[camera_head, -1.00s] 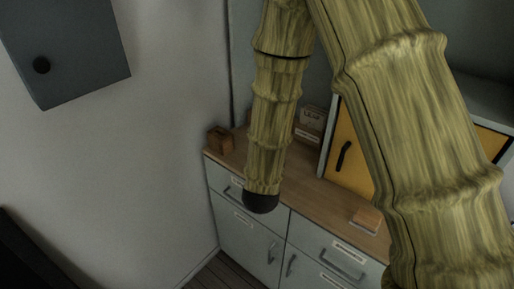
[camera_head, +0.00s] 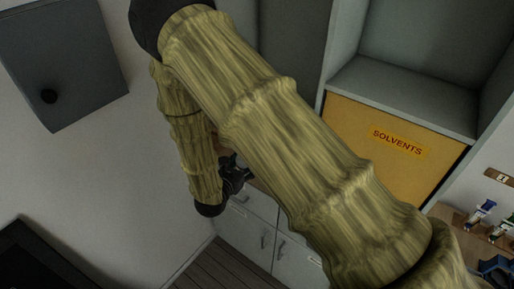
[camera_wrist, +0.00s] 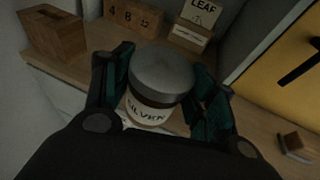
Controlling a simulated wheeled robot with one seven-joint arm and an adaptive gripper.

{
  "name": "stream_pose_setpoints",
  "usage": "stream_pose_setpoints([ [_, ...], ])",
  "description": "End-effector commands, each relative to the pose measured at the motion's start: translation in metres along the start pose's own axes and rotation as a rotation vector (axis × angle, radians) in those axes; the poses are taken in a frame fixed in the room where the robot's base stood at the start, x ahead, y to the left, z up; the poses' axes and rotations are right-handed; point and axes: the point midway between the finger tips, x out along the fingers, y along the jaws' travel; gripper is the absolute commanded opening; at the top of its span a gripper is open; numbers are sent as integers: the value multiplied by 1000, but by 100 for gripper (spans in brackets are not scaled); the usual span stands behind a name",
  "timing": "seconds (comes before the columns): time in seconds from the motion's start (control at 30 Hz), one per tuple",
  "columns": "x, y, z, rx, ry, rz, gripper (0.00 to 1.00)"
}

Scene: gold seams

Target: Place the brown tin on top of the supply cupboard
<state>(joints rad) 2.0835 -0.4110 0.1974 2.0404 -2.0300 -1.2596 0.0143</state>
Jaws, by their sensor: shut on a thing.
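My gripper (camera_wrist: 163,88) is shut on a round tin (camera_wrist: 155,105) in the wrist view. The tin has a grey metal lid and a pale label reading SILVER; little brown shows on it. It is upright between the two dark green fingers, close above or at the wooden counter; I cannot tell if it touches. In the head view my gripper (camera_head: 235,176) is a small dark shape beside my arm's end, and the tin is hidden. A grey wall cupboard (camera_head: 65,60) with a black knob hangs at upper left. I cannot tell whether it is the supply cupboard.
The wooden counter (camera_wrist: 72,68) holds a brown box (camera_wrist: 55,35), a number block (camera_wrist: 133,16), a LEAF sign (camera_wrist: 200,12) and a small block (camera_wrist: 296,144). A yellow SOLVENTS door (camera_head: 395,140) sits below an open grey shelf (camera_head: 405,95). My arm hides much of the counter.

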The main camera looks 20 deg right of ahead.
Motion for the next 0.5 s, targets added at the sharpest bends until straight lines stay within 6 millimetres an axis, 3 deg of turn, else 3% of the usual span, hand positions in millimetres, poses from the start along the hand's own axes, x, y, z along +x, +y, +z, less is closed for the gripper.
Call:
stream_pose_setpoints([
  [0.2, 46, 1, 10, 3, 0, -3, 27],
  [0.5, 97, 3, 21, 3, 0, -3, 27],
])
